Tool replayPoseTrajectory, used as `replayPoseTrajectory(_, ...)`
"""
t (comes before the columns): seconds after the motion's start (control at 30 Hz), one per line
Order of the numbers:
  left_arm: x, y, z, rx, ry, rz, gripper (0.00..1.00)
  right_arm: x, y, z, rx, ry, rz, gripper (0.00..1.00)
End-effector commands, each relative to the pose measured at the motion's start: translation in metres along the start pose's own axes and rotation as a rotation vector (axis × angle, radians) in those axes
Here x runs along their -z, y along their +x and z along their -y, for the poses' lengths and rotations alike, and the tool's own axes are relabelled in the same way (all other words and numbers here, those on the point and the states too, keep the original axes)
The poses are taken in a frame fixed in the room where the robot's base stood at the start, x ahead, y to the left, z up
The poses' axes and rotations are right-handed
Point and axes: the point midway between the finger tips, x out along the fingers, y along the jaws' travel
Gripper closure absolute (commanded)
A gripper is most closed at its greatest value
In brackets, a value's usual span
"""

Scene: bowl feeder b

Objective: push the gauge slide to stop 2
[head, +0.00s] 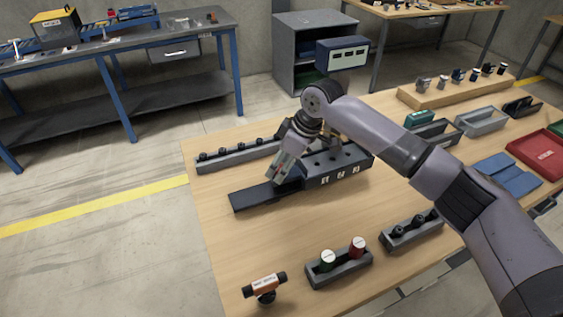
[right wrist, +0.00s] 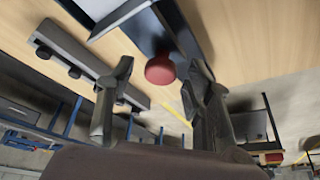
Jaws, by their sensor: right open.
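The gauge is a long dark block with a flat dark rail (head: 253,198) extending to the left and a raised housing (head: 345,165) on the right. The housing carries small white numbered labels on its front. My right gripper (head: 284,166) is over the junction of rail and housing, pointing down. In the right wrist view my right gripper (right wrist: 158,100) is open, with a round red knob (right wrist: 160,69) on the dark rail lying ahead, between its fingers. I cannot tell whether they touch. My left gripper is not in view.
A grey rack with several pegs (head: 236,157) lies behind the rail. Trays and a red bin (head: 540,154) fill the right. Wood left of the rail is clear.

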Motion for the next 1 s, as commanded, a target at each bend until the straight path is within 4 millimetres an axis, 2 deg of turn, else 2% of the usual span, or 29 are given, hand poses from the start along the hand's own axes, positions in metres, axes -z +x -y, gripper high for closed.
replayPoseTrajectory(0.17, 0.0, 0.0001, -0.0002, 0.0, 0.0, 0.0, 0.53, 0.0, 0.0002, 0.0002, 0.0, 0.0, 0.0, 0.53)
replayPoseTrajectory(0.87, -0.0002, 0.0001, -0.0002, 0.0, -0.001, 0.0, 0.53, 0.0002, -0.0005, 0.0002, 0.001, 0.0, 0.0, 0.99)
replayPoseTrajectory(1.0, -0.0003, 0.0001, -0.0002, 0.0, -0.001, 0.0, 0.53, 0.0003, -0.0005, 0.0002, 0.001, 0.0, 0.0, 1.0)
